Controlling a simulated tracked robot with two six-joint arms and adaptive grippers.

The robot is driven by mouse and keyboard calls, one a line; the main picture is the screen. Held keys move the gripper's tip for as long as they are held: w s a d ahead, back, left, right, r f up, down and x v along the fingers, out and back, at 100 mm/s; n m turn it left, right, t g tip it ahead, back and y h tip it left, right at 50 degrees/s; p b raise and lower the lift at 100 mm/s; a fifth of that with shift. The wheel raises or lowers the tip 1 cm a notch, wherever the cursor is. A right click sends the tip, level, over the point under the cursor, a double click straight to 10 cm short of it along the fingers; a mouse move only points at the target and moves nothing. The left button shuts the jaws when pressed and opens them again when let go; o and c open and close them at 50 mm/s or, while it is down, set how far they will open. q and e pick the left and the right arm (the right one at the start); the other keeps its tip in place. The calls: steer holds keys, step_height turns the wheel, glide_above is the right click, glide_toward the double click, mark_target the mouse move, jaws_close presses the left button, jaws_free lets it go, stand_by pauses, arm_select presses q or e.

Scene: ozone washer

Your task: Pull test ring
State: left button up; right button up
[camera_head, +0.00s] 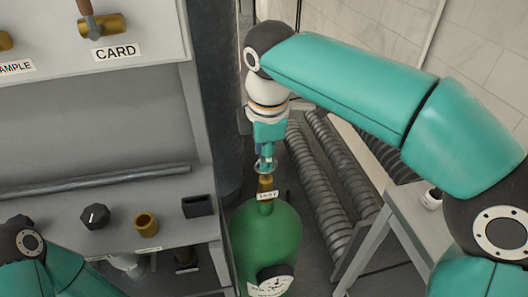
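A green bottle (267,240) stands upright in the lower middle. A brass fitting (265,184) tops it, and a small white label (267,196) reading TEST sits just below that. A thin ring-like shape shows at the top of the fitting, but it is too small to tell from the fingertips. My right gripper (265,162) points down right over the fitting, at or very near its top. I cannot tell whether its fingers are open or shut on the ring. My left arm shows at the lower left; its gripper is out of view.
A grey bench (120,205) at left carries a black knob (96,216), a brass cup (146,224) and a black box (198,206). Ribbed hoses (322,190) and a small table (410,210) stand right of the bottle.

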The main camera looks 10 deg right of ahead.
jaws_close()
stand_by(0.4)
step_height(320, 180, up, 2)
steer(key=p, duration=0.2)
steer(key=shift+p, duration=0.3)
jaws_free()
